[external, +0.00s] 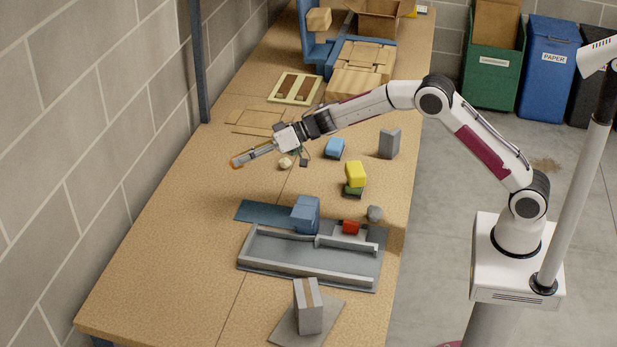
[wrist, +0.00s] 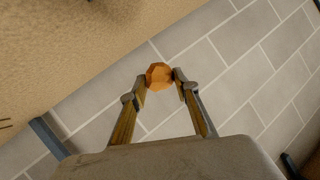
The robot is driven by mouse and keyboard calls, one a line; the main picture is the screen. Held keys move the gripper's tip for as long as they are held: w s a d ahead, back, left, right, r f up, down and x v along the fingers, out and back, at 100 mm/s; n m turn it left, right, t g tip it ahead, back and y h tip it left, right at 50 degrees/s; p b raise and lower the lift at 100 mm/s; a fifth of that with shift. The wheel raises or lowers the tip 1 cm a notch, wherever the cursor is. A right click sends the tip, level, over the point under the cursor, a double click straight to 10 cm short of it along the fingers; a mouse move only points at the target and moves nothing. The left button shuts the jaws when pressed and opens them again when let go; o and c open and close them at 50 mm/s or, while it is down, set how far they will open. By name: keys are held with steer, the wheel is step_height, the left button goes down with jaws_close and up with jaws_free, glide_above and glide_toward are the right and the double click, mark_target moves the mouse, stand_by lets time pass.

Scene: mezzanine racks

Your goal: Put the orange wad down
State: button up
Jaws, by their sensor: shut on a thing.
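The orange wad (wrist: 158,76) is a small faceted ball between my fingertips in the wrist view. My gripper (wrist: 160,80) is shut on it, with one finger on each side. In the external view my gripper (external: 238,163) reaches out to the left over the wooden table (external: 170,240), pointing toward the block wall. The orange wad (external: 236,164) shows there as a small orange spot at the fingertips. It appears to be held above the tabletop; the exact height cannot be told.
A pale wad (external: 285,162) lies near my gripper. A blue block (external: 335,148), grey block (external: 389,143) and yellow block (external: 355,174) stand to the right. A grey tray (external: 300,262) lies nearer the camera. The table's left side is clear. A blue post (external: 196,65) stands at the wall.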

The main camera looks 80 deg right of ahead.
steer(key=d+f+m+t+h, duration=0.1)
steer(key=d+f+m+h, duration=0.2)
steer(key=d, duration=0.4)
steer(key=shift+s+d+h, duration=0.35)
steer(key=shift+s+h, duration=0.05)
steer(key=shift+s, duration=0.05)
glide_above(257, 187)
steer(key=shift+d+f, duration=0.1)
steer(key=shift+f, duration=3)
steer(key=shift+f, duration=0.1)
steer(key=shift+f, duration=1.75)
steer(key=shift+f, duration=0.2)
steer(key=o, duration=0.7)
steer(key=shift+c, duration=0.2)
